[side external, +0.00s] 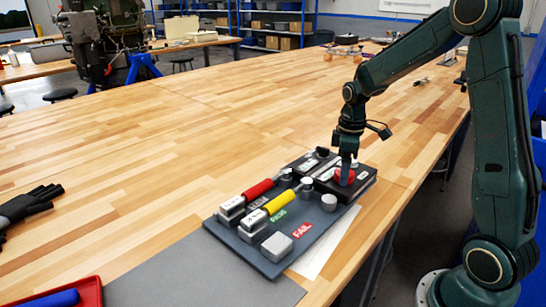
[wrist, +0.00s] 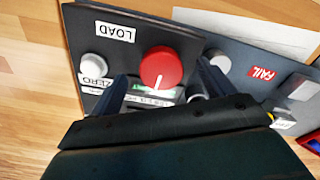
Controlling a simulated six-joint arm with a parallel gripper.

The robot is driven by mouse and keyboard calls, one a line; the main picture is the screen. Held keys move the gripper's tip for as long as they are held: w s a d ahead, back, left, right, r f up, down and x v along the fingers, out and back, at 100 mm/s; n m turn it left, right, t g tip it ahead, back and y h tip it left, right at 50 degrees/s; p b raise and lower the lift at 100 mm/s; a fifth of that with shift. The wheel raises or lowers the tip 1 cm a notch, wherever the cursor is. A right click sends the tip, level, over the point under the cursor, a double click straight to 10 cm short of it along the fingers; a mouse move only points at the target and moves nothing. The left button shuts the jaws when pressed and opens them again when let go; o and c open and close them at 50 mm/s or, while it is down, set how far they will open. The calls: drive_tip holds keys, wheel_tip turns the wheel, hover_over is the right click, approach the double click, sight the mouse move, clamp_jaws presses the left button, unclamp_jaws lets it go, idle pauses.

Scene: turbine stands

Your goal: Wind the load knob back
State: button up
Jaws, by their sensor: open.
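The load knob (wrist: 160,68) is a round red knob with a white pointer line, on a dark box with a white LOAD label (wrist: 115,32). In the wrist view its line points toward the bottom of the picture. In the side view the red knob (side external: 344,176) sits at the right end of the dark panel, partly hidden by my gripper. My gripper (wrist: 158,88) is open, its two fingers on either side of the knob in the wrist view, with gaps visible. In the side view my gripper (side external: 346,170) points down at the knob.
The panel (side external: 262,262) also carries a red lever (side external: 258,190), a yellow lever (side external: 280,203), grey knobs and a red FAIL label (side external: 302,231). A ZERO knob (wrist: 93,62) is beside the load knob. Black gloves (side external: 28,205) and a red tray (side external: 75,292) lie left.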

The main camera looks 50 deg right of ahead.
drive_tip(key=shift+s+r, duration=0.1)
drive_tip(key=shift+r, duration=1.55)
drive_tip(key=shift+s+a+r, duration=0.15)
drive_tip(key=shift+a+r, duration=0.2)
drive_tip(key=shift+r, duration=0.05)
drive_tip(key=s+a+r+m+t, duration=0.2)
drive_tip(key=s+a+r+t, duration=0.1)
drive_tip(key=s+a+r, duration=0.5)
drive_tip(key=s+a+r+m+t, duration=0.2)
drive_tip(key=s+a+m, duration=0.1)
drive_tip(key=s+a, duration=0.4)
drive_tip(key=s, duration=0.3)
drive_tip(key=shift+r+t, duration=0.2)
drive_tip(key=shift+t, duration=0.1)
